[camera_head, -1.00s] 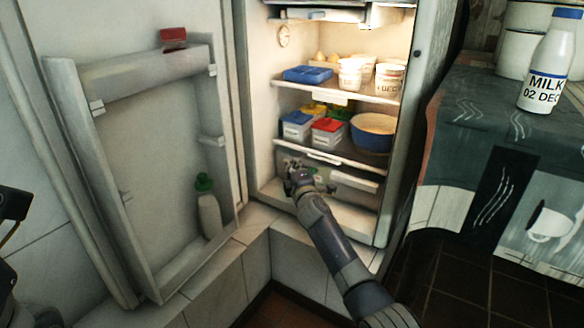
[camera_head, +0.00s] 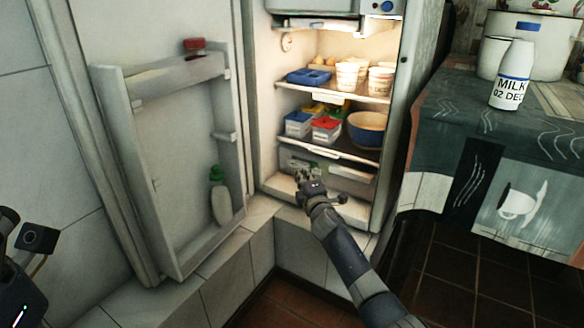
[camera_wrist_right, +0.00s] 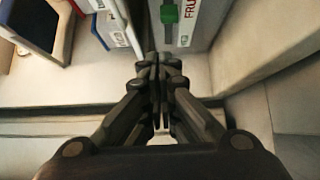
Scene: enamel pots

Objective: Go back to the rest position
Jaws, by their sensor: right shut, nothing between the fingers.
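My right gripper (camera_head: 306,180) is in front of the lower part of the open fridge, near the bottom drawer. In the right wrist view the right gripper (camera_wrist_right: 160,75) has its fingers together, with nothing between them. A drawer front marked "FRU" (camera_wrist_right: 192,20) with a green part lies just beyond the fingertips. My left gripper is not clearly seen; only dark parts of my own body show at the left edge of the head view.
The fridge door (camera_head: 180,150) stands open at the left, with a green-capped bottle (camera_head: 221,198) in its shelf. Fridge shelves hold tubs, a blue bowl (camera_head: 367,129) and boxes. A milk bottle (camera_head: 511,75) and white pots (camera_head: 530,45) stand on the counter (camera_head: 455,105) at the right.

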